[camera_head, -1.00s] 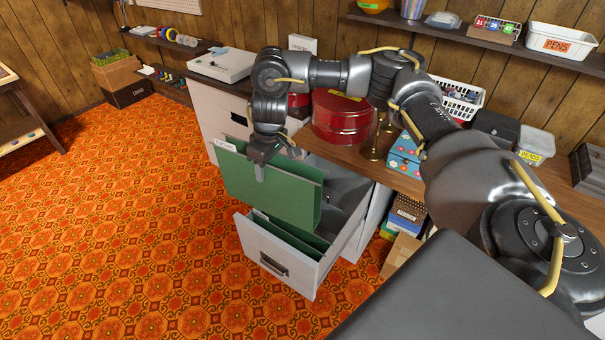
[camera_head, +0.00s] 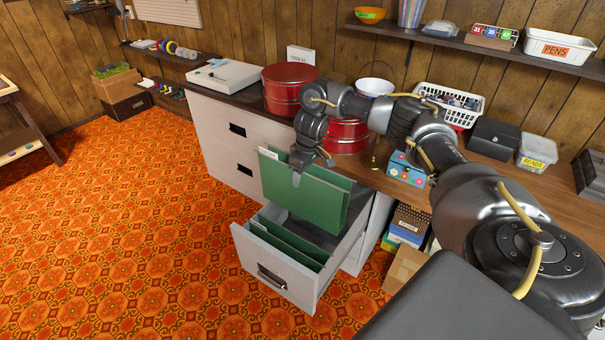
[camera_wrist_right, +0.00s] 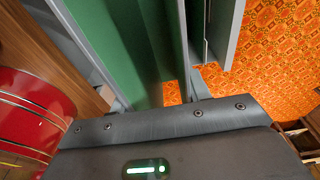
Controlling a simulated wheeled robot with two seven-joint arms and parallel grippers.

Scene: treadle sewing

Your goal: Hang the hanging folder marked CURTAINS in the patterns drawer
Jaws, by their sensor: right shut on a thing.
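My right gripper (camera_head: 297,176) is shut on a green hanging folder (camera_head: 308,205) and holds it upright above the open drawer (camera_head: 285,266) of the pale cabinet. The folder's lower edge is at about the height of the drawer's back part; I cannot tell whether it dips inside. A white tab shows at its top left corner, but I cannot read it. Other green folders (camera_head: 290,240) hang inside the drawer. In the right wrist view the held folder (camera_wrist_right: 108,45) fills the upper left middle. My left gripper is not in view.
Red round tins (camera_head: 289,88) stand on the wooden counter (camera_head: 388,181) behind the arm. A flowered box (camera_head: 407,170) and a white basket (camera_head: 449,101) are to the right. Boxes (camera_head: 405,233) are stacked under the counter. The orange floor left of the drawer is clear.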

